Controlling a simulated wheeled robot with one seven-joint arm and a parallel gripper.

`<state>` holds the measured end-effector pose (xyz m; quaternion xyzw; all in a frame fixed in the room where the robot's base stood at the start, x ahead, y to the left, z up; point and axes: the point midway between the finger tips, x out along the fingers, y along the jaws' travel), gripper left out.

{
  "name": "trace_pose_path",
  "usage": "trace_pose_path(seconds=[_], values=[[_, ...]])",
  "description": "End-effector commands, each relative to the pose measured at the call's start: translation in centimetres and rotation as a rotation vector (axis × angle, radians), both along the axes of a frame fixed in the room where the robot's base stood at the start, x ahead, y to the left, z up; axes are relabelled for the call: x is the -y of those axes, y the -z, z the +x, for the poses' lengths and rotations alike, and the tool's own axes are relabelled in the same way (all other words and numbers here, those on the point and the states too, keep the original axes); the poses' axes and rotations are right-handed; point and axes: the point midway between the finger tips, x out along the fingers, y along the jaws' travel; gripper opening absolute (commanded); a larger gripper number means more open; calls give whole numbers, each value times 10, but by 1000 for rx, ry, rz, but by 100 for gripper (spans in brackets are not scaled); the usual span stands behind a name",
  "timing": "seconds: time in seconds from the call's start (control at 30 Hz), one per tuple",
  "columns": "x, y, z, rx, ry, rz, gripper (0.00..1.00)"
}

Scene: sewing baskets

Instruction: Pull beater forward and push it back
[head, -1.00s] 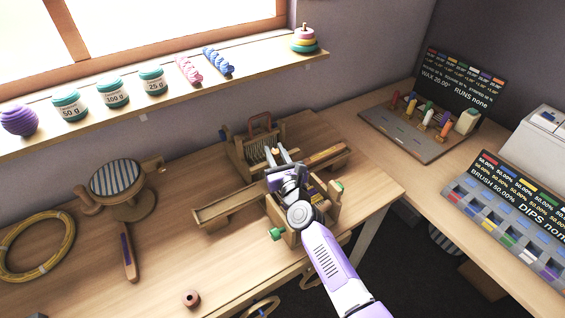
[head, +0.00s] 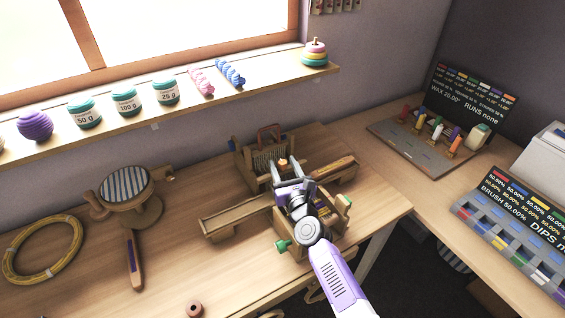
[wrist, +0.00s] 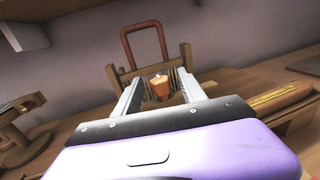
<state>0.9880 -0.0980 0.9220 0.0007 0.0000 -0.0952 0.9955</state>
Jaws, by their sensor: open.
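The small wooden loom (head: 236,213) stands on the table. Its beater (head: 262,160) is an upright wooden frame with comb-like slats, and an orange-brown knob (head: 283,161) shows at its front. My gripper (head: 291,171) is open over the loom and points toward the beater. In the wrist view the knob (wrist: 160,86) appears between the two open fingers (wrist: 160,82), apart from both; its exact depth between them is hard to tell. The beater's slats and posts (wrist: 186,57) stand behind the knob. My gripper and arm hide part of the loom's middle.
A reddish handle (head: 270,131) rises behind the beater. A round striped stand (head: 126,186) is left. The shelf (head: 200,108) with jars runs behind.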

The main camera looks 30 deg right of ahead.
Motion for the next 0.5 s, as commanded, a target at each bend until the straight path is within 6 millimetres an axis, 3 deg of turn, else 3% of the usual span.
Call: trace_pose_path(seconds=[0.3,0.5], values=[[-9,-1,-49,-2,-1,-1,48],[-12,0,-63,-1,0,-2,48]])
